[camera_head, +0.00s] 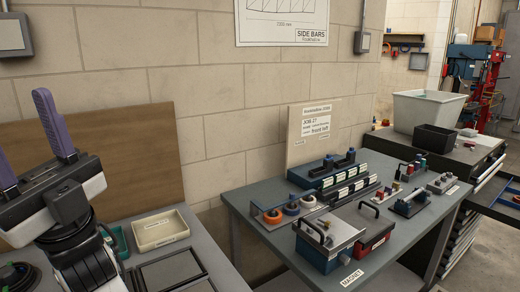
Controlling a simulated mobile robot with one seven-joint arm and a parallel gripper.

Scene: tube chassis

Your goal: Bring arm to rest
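My gripper (28,140) is raised at the left edge of the head view, above the left bench. Its two purple fingers point up and stand well apart, with nothing between them. Part of its left side is close to the frame's edge. My arm's white and dark links run down below it to the bottom of the picture and hide part of the bench.
The left bench (222,268) carries a cream tray (160,230), a dark frame (172,272) and a green bin (118,242). The right table (250,196) holds several fixtures and a labelled board (308,135). A block wall rises behind.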

